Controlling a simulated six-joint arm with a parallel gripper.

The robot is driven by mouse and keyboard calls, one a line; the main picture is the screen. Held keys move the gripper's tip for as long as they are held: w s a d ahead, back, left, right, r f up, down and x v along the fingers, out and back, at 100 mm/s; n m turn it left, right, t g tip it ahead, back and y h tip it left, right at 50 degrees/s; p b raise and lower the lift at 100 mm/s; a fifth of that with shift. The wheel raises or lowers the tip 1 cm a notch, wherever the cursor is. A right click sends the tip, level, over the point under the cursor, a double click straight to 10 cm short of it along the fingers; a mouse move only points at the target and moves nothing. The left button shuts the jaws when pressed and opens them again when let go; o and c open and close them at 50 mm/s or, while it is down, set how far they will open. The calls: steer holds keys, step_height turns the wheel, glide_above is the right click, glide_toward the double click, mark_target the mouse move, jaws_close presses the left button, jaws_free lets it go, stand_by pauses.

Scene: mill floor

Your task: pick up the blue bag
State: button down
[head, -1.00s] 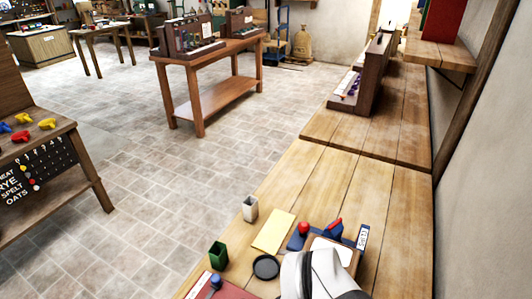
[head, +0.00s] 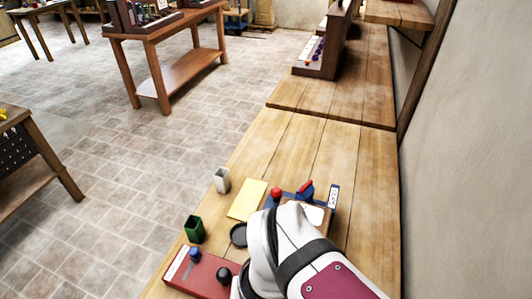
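No blue bag can be made out for certain in the head view. At the left edge, the wooden stand (head: 40,160) is cut off by the picture's edge, with only a bit of something yellow (head: 14,112) on its top.
The near workbench (head: 345,165) holds a white cup (head: 222,180), green cup (head: 194,229), yellow sheet (head: 247,200), dark round dish (head: 238,235), blue-and-red items (head: 305,190) and a red box (head: 205,278). Tiled floor (head: 130,170) lies open at left.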

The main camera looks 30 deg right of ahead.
steer(key=shift+c, duration=1.6)
jaws_free()
steer(key=m+t+h, duration=0.2)
steer(key=m+h, duration=0.4)
steer(key=m, duration=0.2)
glide_above(307, 196)
steer(key=a, duration=0.4)
step_height(307, 196, down, 2)
steer(key=shift+w+f, duration=0.1)
steer(key=shift+w, duration=0.05)
steer(key=x, duration=1.5)
steer(key=shift+s+d+f, duration=0.1)
steer(key=shift+s+f, duration=0.15)
steer(key=shift+f, duration=0.1)
steer(key=shift+c, duration=0.2)
